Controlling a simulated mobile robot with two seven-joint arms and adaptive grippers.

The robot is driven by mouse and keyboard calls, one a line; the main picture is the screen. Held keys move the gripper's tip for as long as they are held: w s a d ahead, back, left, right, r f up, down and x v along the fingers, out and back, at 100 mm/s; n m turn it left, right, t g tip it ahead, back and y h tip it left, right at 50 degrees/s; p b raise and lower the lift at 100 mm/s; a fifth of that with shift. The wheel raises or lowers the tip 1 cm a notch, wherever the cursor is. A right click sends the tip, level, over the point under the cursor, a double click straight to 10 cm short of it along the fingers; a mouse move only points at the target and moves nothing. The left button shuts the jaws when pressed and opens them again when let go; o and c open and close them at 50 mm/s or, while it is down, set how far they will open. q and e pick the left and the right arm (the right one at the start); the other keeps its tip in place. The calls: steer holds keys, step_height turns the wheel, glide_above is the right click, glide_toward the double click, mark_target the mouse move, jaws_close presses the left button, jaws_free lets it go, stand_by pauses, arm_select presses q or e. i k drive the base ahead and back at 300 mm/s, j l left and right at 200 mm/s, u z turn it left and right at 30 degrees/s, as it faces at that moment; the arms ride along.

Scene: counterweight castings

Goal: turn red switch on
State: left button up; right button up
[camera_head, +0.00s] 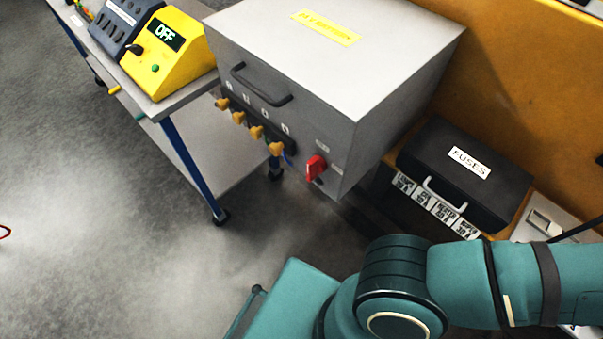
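The red switch (316,167) is a rotary knob on the front face of a large grey metal box (277,135), near that face's lower right corner. Small labels sit beside it. Its exact setting is too small to read. My teal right arm crosses the lower right of the view, below and to the right of the switch, apart from it. Its gripper is outside the picture. My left gripper and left arm are also not in view.
A cart (193,102) at the upper left carries a yellow device (181,67) with an "OFF" display. The grey box has a dark handle and several yellow knobs (256,132). A black "FUSES" case (486,187) stands right of it. Open floor (110,220) lies left.

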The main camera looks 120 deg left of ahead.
mark_target(315, 165)
steer(key=l+u, duration=0.15)
steer(key=u, duration=0.3)
steer(key=l+u, duration=0.2)
steer(key=u, duration=0.3)
steer(key=l+u, duration=0.15)
steer(key=u, duration=0.3)
steer(key=j+u, duration=0.1)
steer(key=u, duration=0.4)
steer(key=j+u, duration=0.1)
steer(key=u, duration=0.4)
steer(key=j+u, duration=0.1)
steer(key=u, duration=0.35)
steer(key=j+u, duration=0.1)
steer(key=u, duration=0.2)
steer(key=i+j+u, duration=0.1)
steer(key=u, duration=0.25)
steer(key=k+l+u, duration=0.1)
steer(key=u, duration=0.25)
steer(key=k+u, duration=0.35)
steer(key=i+l, duration=0.15)
steer(key=k+j, duration=0.1)
